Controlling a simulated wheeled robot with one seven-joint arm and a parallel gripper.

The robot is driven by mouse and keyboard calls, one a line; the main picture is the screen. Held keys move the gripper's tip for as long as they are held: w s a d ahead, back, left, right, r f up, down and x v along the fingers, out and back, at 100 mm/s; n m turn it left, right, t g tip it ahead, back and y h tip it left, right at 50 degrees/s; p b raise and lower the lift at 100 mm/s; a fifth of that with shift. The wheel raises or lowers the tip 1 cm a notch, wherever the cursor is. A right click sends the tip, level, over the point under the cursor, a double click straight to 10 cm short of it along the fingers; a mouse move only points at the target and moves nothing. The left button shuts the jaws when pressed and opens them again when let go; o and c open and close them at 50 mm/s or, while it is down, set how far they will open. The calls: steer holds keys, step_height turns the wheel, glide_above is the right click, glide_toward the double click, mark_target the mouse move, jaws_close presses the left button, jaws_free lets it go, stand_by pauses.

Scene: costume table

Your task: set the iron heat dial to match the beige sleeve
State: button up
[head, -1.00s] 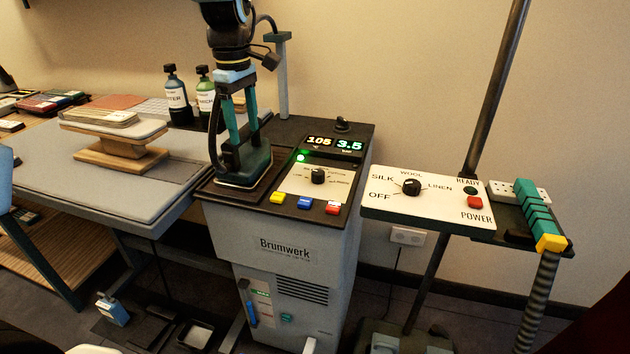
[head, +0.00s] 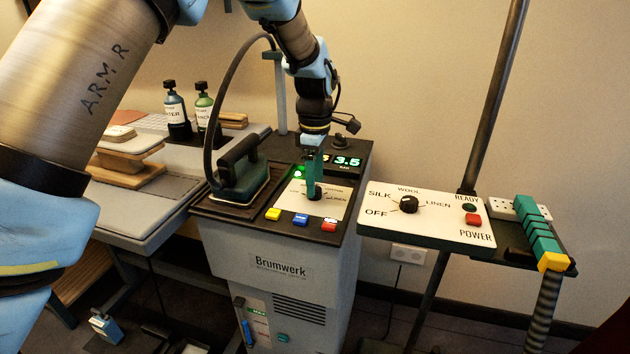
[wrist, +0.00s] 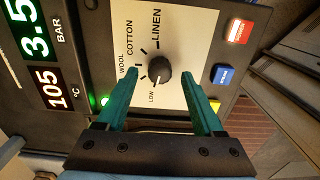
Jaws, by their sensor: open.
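A black dial (wrist: 160,72) sits on the cream panel of the Brumwerk station, with LOW, WOOL, COTTON and LINEN marked around it. In the head view the dial (head: 316,194) is partly hidden by my gripper (head: 313,188). In the wrist view my gripper (wrist: 160,73) is open, with one green finger on each side of the dial; contact cannot be told. The dial's pointer seems to be on the LOW side. The iron (head: 240,172) stands on its rest to the left. A beige flat piece (head: 118,133) lies on the small padded stand; whether it is the sleeve is unclear.
A second black dial (head: 409,204) sits on a white panel at right, marked OFF, SILK, WOOL, LINEN. Yellow (head: 273,214), blue (head: 300,219) and red (head: 329,224) buttons line the station's front edge. The iron's cord arches behind the iron.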

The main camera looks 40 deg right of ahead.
steer(key=shift+f, duration=0.75)
steer(key=shift+c, duration=0.3)
jaws_close()
